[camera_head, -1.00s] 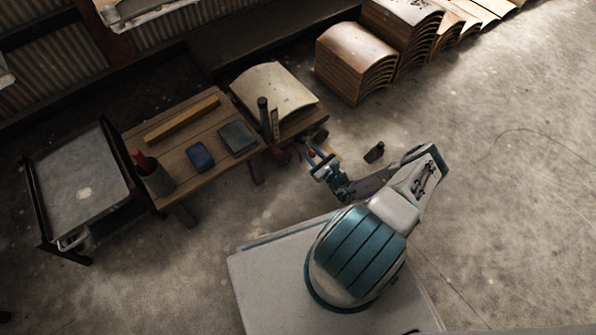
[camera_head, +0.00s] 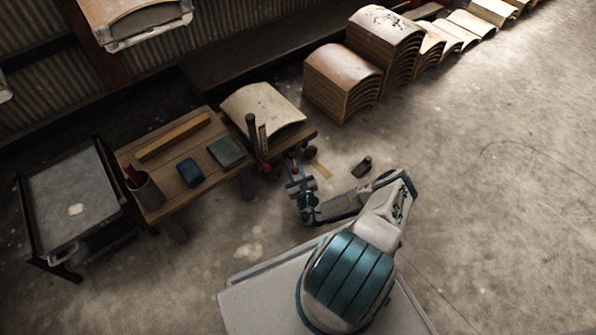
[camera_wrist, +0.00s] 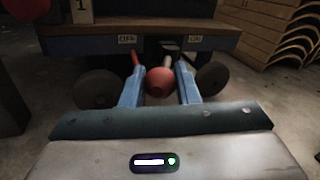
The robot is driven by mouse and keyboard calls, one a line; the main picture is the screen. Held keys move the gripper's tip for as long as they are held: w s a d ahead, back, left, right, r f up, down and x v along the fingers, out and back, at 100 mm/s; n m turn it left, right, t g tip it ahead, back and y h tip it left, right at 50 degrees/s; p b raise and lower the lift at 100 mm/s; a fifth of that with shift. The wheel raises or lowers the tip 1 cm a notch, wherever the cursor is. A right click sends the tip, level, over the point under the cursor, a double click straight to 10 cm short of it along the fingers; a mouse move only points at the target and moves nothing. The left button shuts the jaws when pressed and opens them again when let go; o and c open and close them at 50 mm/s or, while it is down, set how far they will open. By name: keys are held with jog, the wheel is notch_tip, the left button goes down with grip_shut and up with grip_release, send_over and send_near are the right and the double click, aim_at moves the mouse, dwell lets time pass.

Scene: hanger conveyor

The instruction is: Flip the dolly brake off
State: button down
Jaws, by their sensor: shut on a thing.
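The dolly is a low wooden deck (camera_head: 303,134) on a blue frame, which shows edge-on in the wrist view (camera_wrist: 225,41), with dark wheels (camera_wrist: 97,88) under it. A red ball knob (camera_wrist: 160,82) on a short pale lever sits at the middle of its near side. My gripper (camera_wrist: 161,84) has its two blue fingers on either side of the knob, shut on it. Small labels sit on the frame to the left (camera_wrist: 127,39) and right (camera_wrist: 195,38); their wording is hard to read. In the head view my gripper (camera_head: 298,182) is low beside the dolly's near edge.
A curved board (camera_head: 262,109) rests on the dolly. A wooden bench (camera_head: 180,160) with a blue block, dark pad and cup stands left, beside a grey-topped cart (camera_head: 75,200). Stacked curved boards (camera_head: 342,82) stand behind. A dark object (camera_head: 362,167) lies on the floor; the right floor is clear.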

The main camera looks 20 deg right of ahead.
jog(key=shift+a+f, duration=0.1)
jog(key=shift+a, duration=0.15)
jog(key=c, duration=1.1)
grip_release()
jog(key=shift+w, duration=0.1)
jog(key=shift+c, duration=0.2)
jog(key=shift+d, duration=0.15)
